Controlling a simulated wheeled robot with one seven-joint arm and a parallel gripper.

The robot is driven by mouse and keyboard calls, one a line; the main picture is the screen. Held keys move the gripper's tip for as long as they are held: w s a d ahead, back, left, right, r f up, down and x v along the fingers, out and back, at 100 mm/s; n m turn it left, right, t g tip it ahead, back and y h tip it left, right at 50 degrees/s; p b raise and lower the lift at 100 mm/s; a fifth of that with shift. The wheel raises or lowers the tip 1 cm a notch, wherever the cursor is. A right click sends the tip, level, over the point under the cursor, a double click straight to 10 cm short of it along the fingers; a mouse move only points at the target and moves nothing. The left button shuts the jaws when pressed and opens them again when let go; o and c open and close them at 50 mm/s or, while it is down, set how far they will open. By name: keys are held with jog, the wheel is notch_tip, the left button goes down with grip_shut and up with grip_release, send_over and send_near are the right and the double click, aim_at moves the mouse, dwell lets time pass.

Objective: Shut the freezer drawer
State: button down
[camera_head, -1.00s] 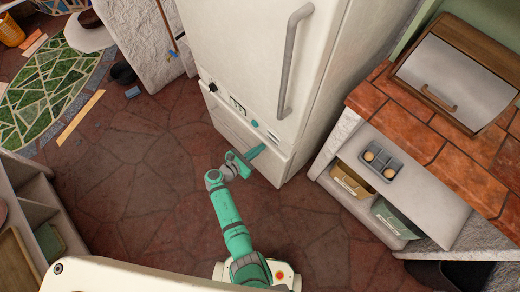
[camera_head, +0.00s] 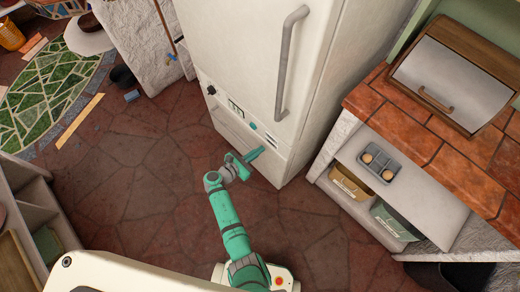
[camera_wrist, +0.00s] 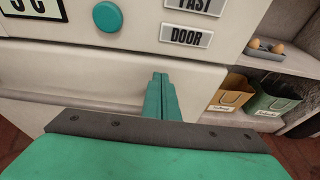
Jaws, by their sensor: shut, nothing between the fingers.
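The freezer drawer (camera_head: 229,131) is the plain cream front low on the white fridge (camera_head: 240,45), under a control strip. In the wrist view the drawer front (camera_wrist: 70,82) spans the middle, below the strip's labels and teal button. It looks close to flush with the body; any small gap is hard to tell. My gripper (camera_head: 257,153) is in front of the drawer's right part. In the wrist view its teal fingers (camera_wrist: 160,95) are together, empty, and point at the drawer front. Whether the tips touch it cannot be told.
A brick-topped counter (camera_head: 430,130) with open shelves stands close on the right. Shelving (camera_head: 35,185) stands at the left. The stone floor (camera_head: 130,180) between is clear.

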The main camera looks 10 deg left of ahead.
jog(key=v, duration=1.2)
jog(key=shift+s+a+f, duration=0.25)
jog(key=shift+s+a, duration=0.05)
jog(key=s+d+f+m+g+y, duration=0.1)
jog(key=s+d+f+m+y, duration=0.1)
jog(key=s+m+y, duration=0.3)
jog(key=s+d+f+m+g, duration=0.2)
jog(key=s+d+m, duration=0.1)
jog(key=s, duration=0.4)
jog(key=s+d+f+m+g+y, duration=0.1)
jog(key=s+d+f+m+y, duration=0.15)
jog(key=s, duration=0.35)
jog(key=s+d+r+m+t, duration=0.2)
jog(key=r+m, duration=0.4)
jog(key=r, duration=0.5)
jog(key=s+d+r+m+t, duration=0.2)
jog(key=d+r+m, duration=0.3)
jog(key=r, duration=0.6)
jog(key=s+d+r+m+t, duration=0.3)
jog(key=r+m, duration=0.4)
jog(key=r, duration=0.5)
jog(key=shift+d+m+y, duration=0.15)
jog(key=shift+m+y, duration=0.2)
jog(key=shift+s, duration=0.15)
